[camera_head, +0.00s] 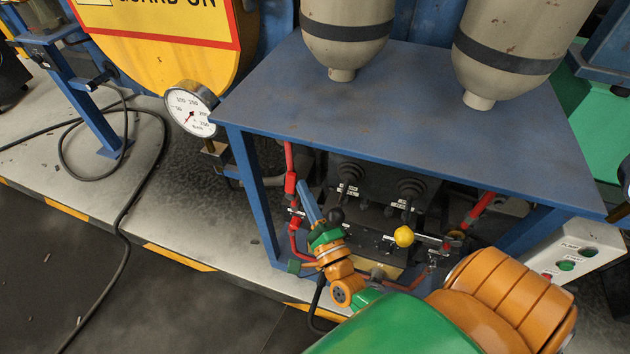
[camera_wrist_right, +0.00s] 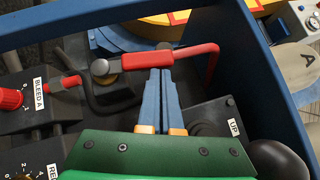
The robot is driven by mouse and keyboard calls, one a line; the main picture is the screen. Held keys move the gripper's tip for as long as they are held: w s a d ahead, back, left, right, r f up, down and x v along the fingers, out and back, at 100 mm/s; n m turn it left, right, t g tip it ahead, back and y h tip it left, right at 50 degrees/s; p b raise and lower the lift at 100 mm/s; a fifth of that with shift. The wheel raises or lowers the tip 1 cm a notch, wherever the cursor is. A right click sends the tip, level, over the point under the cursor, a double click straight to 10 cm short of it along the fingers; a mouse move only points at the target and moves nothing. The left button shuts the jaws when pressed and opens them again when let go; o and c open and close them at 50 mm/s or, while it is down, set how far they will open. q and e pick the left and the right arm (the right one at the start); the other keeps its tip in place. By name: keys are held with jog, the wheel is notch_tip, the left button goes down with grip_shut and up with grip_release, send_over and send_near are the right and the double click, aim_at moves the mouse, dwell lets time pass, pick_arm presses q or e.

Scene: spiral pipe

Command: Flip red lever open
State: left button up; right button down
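The red lever (camera_wrist_right: 160,60) shows in the wrist view as a red sleeved handle running right from a round metal pivot, with a thin red rod bending down at its far end. In the head view the red lever (camera_head: 291,184) stands under the left side of the blue table. My right gripper (camera_head: 308,196) is beside it, its blue fingers pointing up. In the wrist view the right gripper's fingers (camera_wrist_right: 162,76) lie close together, with nothing seen between them. Their tips meet the lever's lower edge in the picture; I cannot tell if they touch. My left gripper is out of view.
The blue table (camera_head: 400,120) overhangs the valves, its leg (camera_head: 253,195) close left of my gripper. A yellow knob (camera_head: 404,236) and black-knobbed levers (camera_head: 347,190) are to the right. A red knob (camera_wrist_right: 10,98) marked BLEED A and a black ball (camera_wrist_right: 278,160) flank the gripper in the wrist view.

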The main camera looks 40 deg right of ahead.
jog(key=shift+w+a+r, duration=0.3)
jog(key=shift+w+r, duration=0.05)
jog(key=shift+w, duration=0.05)
jog(key=shift+r, duration=0.1)
dwell(0.4)
jog(key=shift+s+a+f, duration=0.1)
jog(key=shift+s+f, duration=0.1)
jog(key=shift+s, duration=0.1)
jog(key=b+v, duration=0.1)
jog(key=v, duration=0.5)
jog(key=shift+s, duration=0.25)
